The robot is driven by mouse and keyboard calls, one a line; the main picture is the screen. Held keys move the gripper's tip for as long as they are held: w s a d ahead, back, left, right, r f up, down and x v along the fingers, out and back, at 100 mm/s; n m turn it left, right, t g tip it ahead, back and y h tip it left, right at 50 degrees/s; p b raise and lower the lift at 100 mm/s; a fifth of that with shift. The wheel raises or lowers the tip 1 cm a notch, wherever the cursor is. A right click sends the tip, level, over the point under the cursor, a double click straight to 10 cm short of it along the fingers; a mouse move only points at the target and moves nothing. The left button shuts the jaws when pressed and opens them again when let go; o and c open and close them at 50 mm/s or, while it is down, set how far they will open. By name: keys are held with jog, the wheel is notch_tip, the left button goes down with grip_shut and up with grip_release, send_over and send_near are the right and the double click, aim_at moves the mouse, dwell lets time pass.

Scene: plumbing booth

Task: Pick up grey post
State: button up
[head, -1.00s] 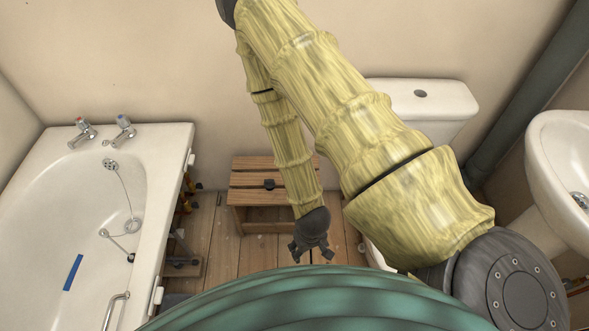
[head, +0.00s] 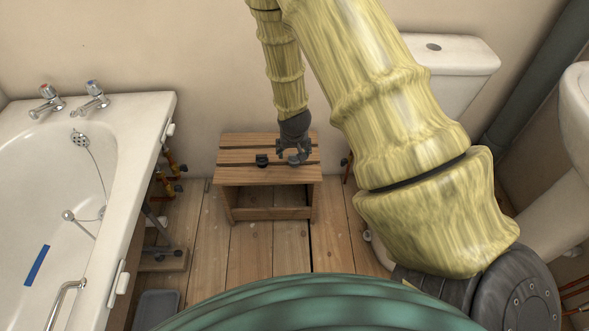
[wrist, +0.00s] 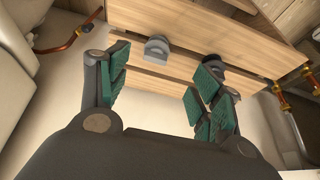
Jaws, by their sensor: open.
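The grey post (wrist: 157,48) is a short light-grey piece with a rounded end, on the slatted top of a wooden stool (head: 240,179). In the wrist view it lies just beyond and between my fingertips, apart from them. In the head view the post (head: 294,159) is a small grey shape, partly hidden by my gripper (head: 293,151). My gripper is open and empty over the stool top; its green-padded fingers (wrist: 160,76) are spread wide in the wrist view. A similar black piece (head: 262,160) stands left of the post; in the wrist view it (wrist: 213,62) is behind the right finger.
A white bathtub (head: 140,112) stands left, with copper pipes (head: 173,168) beside it. A toilet cistern (head: 460,60) and a basin (head: 577,100) are right. A grey tray (head: 156,308) lies on the floor by the tub. Plank floor before the stool is clear.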

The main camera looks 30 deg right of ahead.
aim_at(294, 155)
jog(key=x, duration=0.2)
jog(key=b+x, duration=0.1)
jog(key=x, duration=0.2)
jog(key=shift+w+d+f, duration=0.15)
jog(key=shift+w+d, duration=0.15)
jog(key=shift+w, duration=0.05)
jog(key=shift+w+d+b+x, duration=0.15)
jog(key=shift+b+x, duration=0.4)
jog(key=shift+x, duration=0.8)
jog(key=shift+w+d+b+x, duration=0.1)
jog(key=shift+d+b+x, duration=0.3)
jog(key=shift+x, duration=0.95)
jog(key=shift+a+r, duration=0.15)
jog(key=shift+r, duration=0.05)
jog(key=shift+c, duration=0.2)
jog(key=c, duration=1)
